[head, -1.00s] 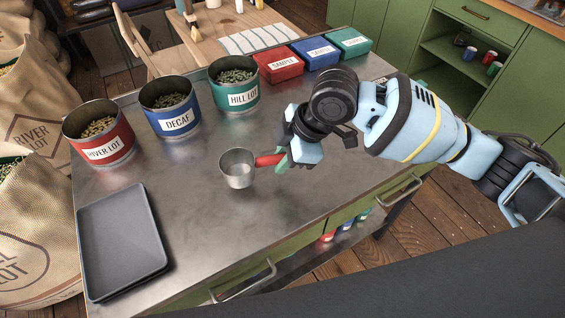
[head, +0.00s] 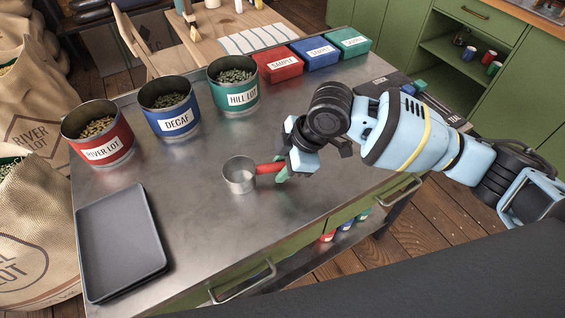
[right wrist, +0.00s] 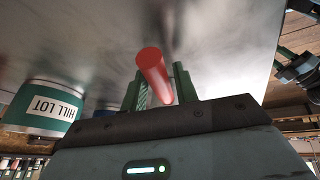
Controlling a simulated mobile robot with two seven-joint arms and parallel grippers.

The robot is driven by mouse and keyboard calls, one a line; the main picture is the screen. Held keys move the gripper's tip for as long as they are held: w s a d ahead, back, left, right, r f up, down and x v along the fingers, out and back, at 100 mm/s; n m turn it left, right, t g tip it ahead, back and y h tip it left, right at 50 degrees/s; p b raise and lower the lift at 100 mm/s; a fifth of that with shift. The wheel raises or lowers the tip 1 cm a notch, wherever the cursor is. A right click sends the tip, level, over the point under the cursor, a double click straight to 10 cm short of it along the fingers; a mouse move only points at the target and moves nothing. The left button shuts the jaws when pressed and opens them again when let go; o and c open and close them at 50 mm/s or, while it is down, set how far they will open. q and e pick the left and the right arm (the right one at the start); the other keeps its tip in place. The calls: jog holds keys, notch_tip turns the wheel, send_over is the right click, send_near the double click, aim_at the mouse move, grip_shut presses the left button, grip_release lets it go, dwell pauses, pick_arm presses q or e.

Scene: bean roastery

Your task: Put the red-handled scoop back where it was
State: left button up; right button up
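The red-handled scoop has a metal cup (head: 239,174) and a red handle (head: 266,168) pointing right. It is at the middle of the steel counter (head: 200,215); I cannot tell whether the cup touches the counter. My right gripper (head: 282,171) is at the handle's end, its green fingers on either side of it. In the right wrist view the red handle (right wrist: 153,72) lies between the fingers, which look closed on it.
Red River Lot (head: 98,137), blue Decaf (head: 170,110) and green Hill Lot (head: 235,88) cans of beans stand behind the scoop. A dark tray (head: 122,240) lies at left. Red (head: 278,66), blue (head: 316,54) and green (head: 350,43) sample boxes line the back edge.

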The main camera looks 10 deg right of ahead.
jog(key=shift+o, duration=1)
jog(key=shift+r, duration=0.15)
jog(key=p+v, duration=0.1)
jog(key=v, duration=1.1)
